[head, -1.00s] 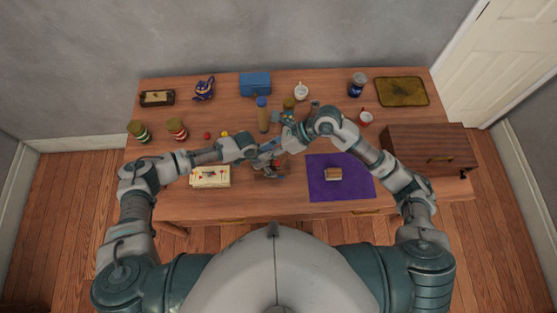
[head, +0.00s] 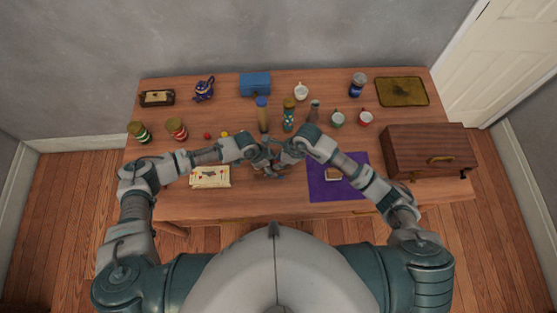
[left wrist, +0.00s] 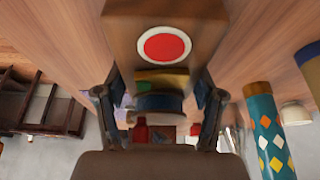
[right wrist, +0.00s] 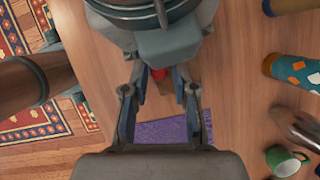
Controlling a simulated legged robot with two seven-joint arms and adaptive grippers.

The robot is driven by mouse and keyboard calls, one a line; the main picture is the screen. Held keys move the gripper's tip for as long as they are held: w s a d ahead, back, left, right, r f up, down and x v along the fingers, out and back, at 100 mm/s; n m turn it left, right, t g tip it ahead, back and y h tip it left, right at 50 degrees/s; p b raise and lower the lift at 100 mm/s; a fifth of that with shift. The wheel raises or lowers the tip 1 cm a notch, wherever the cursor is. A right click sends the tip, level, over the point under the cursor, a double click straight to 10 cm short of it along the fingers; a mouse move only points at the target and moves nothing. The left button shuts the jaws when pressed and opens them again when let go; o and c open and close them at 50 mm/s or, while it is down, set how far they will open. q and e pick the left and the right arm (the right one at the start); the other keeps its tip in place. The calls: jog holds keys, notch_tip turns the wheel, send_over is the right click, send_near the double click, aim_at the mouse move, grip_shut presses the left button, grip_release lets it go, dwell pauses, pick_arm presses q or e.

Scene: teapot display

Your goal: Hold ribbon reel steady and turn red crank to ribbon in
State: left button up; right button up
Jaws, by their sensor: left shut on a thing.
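The ribbon reel (head: 268,173) stands near the table's front middle, mostly hidden under my two grippers in the head view. In the left wrist view, a wooden part with a red disc in a white ring (left wrist: 165,45) rises just past the fingertips. My left gripper (left wrist: 160,100) is shut on the reel, with a banded coloured roll between its fingers. My right gripper (right wrist: 160,98) is open beside the reel. The red crank (right wrist: 158,74) shows as a small red patch between its fingertips, partly hidden; I cannot tell whether they touch it.
A card (head: 210,176) lies left of the reel, a purple mat (head: 352,188) with a small block to its right. Behind stand a patterned bottle (head: 288,118), a tall blue-capped jar (head: 263,115) and a green mug (head: 337,119). A wooden chest (head: 425,145) stands at right.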

jog(key=shift+a+f, duration=0.2)
jog(key=shift+f, duration=0.2)
grip_shut()
jog(key=m, duration=0.1)
jog(key=m+t, duration=0.1)
jog(key=m, duration=0.2)
jog(key=shift+w+a+m+t+h, duration=0.25)
jog(key=shift+a+m+t+h, duration=0.05)
jog(key=shift+h, duration=0.1)
grip_release()
